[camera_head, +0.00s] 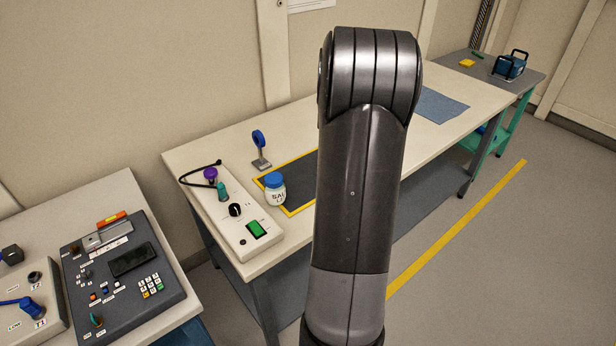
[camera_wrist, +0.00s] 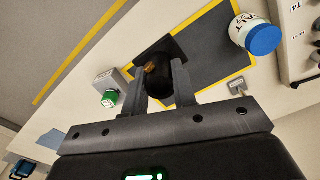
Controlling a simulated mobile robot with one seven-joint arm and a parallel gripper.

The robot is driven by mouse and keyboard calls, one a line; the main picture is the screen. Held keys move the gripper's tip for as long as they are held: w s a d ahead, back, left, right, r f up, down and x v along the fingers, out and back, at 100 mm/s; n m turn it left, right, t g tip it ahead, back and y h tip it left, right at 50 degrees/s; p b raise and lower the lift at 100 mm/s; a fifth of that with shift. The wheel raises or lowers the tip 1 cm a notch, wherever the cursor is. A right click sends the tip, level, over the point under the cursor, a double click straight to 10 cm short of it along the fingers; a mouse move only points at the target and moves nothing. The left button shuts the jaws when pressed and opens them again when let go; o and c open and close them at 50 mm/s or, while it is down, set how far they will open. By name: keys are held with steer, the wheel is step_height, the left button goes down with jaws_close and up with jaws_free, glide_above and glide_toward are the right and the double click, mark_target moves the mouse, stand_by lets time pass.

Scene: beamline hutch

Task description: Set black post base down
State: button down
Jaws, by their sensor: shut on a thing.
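The black post base (camera_wrist: 158,84) is between the two fingers of my gripper (camera_wrist: 160,78) in the wrist view. It is dark and rounded, with a small brass-coloured spot on top. The gripper is shut on it. A dark grey mat with a yellow border (camera_wrist: 213,44) lies beyond the fingers on the white bench. A darker angular patch shows right behind the base; I cannot tell whether it is shadow or part of it. Whether the base touches the mat is unclear. In the head view my arm hides the gripper and base; part of the mat (camera_head: 301,183) shows.
A white jar with a blue lid (camera_head: 274,188) stands at the mat's edge, also in the wrist view (camera_wrist: 257,34). A blue-ringed post (camera_head: 260,150) and a white control box (camera_head: 233,217) are near it. A green-topped grey block (camera_wrist: 109,86) stands left of the fingers.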

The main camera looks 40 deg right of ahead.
steer(key=f, duration=0.4)
steer(key=shift+w+a+f, duration=0.15)
steer(key=shift+w+a, duration=0.1)
steer(key=shift+w, duration=0.05)
glide_above(299, 189)
step_height(299, 189, down, 7)
steer(key=shift+d+r, duration=0.1)
steer(key=shift+f, duration=2.05)
steer(key=shift+f, duration=0.2)
steer(key=c, duration=1.2)
jaws_free()
steer(key=shift+o, duration=0.2)
